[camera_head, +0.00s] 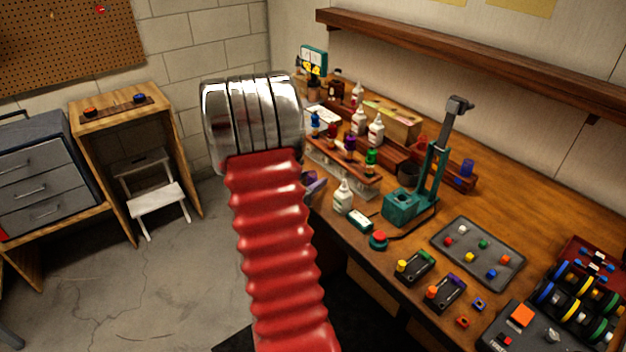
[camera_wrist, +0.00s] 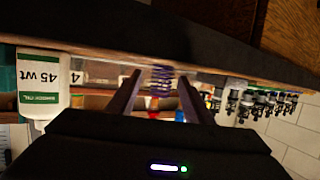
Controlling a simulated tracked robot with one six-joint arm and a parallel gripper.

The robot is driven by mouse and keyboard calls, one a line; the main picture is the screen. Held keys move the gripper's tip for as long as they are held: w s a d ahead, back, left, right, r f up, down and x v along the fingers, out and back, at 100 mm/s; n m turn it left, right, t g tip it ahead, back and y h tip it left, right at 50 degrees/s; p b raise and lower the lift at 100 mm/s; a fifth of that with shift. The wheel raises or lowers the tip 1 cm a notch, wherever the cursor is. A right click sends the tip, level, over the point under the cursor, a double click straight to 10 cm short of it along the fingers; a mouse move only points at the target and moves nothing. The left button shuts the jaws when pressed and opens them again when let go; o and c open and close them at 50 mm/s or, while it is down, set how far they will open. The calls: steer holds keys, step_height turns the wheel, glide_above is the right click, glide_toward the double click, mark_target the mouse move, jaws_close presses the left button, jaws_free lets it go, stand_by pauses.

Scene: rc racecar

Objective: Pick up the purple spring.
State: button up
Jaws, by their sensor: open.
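The purple spring (camera_wrist: 161,80) shows in the wrist view as an upright coil, in line with the gap between my fingertips. In the head view the purple spring (camera_head: 350,145) stands on the rack on the workbench, between a blue spring (camera_head: 315,122) and a green spring (camera_head: 371,158). My gripper (camera_wrist: 160,77) is open, with one dark finger on each side of the spring in the picture. I cannot tell whether the fingertips reach it or stop short. In the head view my red arm hides most of the gripper.
A white bottle labelled 45 wt (camera_wrist: 42,88) stands left of the fingers in the wrist view. In the head view, white bottles (camera_head: 376,130) stand behind the rack and another (camera_head: 343,196) in front. A teal stand (camera_head: 405,207) is to the right. A wooden shelf (camera_head: 450,60) runs above.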

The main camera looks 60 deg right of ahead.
steer(key=shift+d+f, duration=0.25)
steer(key=shift+d, duration=0.45)
steer(key=shift+c, duration=0.5)
steer(key=c, duration=1)
steer(key=shift+r, duration=0.1)
step_height(320, 180, up, 10)
stand_by(0.3)
